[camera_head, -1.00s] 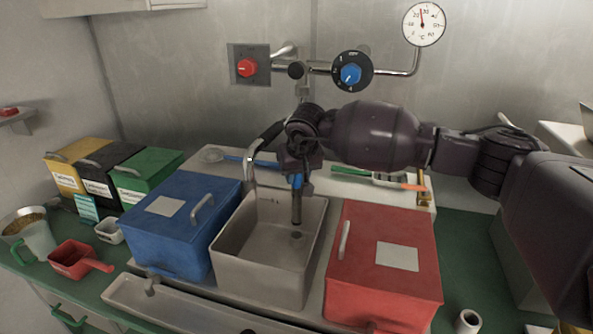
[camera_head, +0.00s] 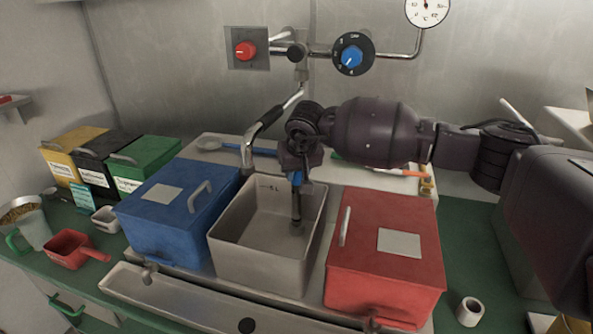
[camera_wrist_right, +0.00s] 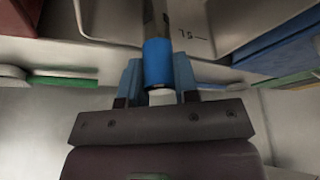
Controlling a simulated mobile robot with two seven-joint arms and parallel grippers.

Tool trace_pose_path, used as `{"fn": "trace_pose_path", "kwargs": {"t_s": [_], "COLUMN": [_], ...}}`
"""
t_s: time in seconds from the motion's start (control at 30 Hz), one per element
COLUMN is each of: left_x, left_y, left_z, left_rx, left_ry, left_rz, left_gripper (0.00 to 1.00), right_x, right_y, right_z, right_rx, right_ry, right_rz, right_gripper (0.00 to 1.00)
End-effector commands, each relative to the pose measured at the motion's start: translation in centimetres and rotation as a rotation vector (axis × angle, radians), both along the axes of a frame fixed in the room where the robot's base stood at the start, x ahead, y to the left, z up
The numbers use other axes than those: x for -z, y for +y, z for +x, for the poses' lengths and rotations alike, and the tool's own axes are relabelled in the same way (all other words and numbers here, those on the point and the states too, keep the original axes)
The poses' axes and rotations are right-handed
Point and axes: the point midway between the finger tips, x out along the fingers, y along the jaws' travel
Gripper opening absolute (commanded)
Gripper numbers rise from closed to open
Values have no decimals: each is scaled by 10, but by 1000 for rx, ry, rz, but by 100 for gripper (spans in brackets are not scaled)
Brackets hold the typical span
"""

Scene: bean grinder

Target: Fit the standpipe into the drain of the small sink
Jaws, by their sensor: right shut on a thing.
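The small grey sink (camera_head: 250,252) stands between the blue and red boxes, open at the top. My right gripper (camera_head: 297,172) is above the sink's back right part, shut on the standpipe (camera_head: 296,207). The standpipe is a dark upright tube with a blue collar, and its lower end reaches down near the sink floor. The drain is hidden at the pipe's foot, so I cannot tell whether the pipe is seated in it. In the right wrist view the fingers (camera_wrist_right: 158,85) close around the blue collar of the standpipe (camera_wrist_right: 157,55). My left gripper is not in view.
A blue box (camera_head: 165,235) stands left of the sink and a red box (camera_head: 385,275) right of it. A curved faucet with a black grip (camera_head: 263,128) rises behind the sink. A white cup (camera_head: 470,312) and a red scoop (camera_head: 68,248) stand on the green counter.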

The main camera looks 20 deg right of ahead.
Motion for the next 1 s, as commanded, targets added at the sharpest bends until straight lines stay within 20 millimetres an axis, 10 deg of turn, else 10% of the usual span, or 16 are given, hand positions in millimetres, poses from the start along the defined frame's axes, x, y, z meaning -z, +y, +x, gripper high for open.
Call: {"fn": "trace_pose_path", "kwargs": {"t_s": [1.0], "left_x": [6], "left_y": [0], "left_z": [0], "left_rx": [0], "left_ry": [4], "left_rz": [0], "left_gripper": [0], "right_x": [0], "right_y": [0], "right_z": [0], "right_rx": [0], "right_ry": [-1], "right_rz": [0], "right_gripper": [0]}}
